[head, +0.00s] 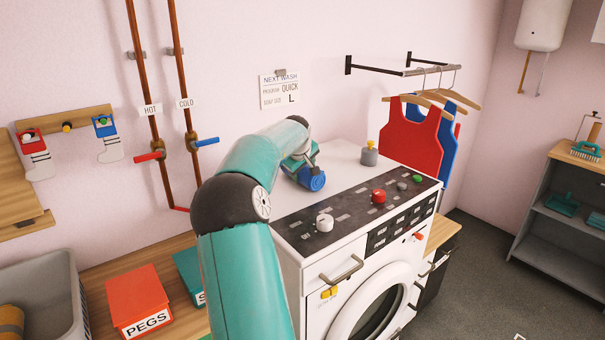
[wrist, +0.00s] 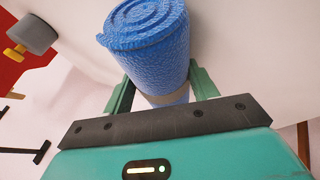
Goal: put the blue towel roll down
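The blue towel roll (head: 312,179) is at the white top of the washing machine (head: 343,158), just behind the dark control panel. My gripper (head: 297,165) is at the roll, partly hidden behind my own arm. In the wrist view the textured blue roll (wrist: 150,45), with a pale band low on it, sits between the two green fingers of my gripper (wrist: 163,82). The fingers lie close against its sides, shut on it. The roll looks tilted in the head view. I cannot tell whether it touches the machine's top.
A grey object with a yellow knob (head: 369,154) stands at the machine's back right. Red (head: 410,137) and blue bibs hang beyond it. Red (head: 378,196) and white (head: 324,221) knobs rise from the panel. The top between roll and grey object is clear.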

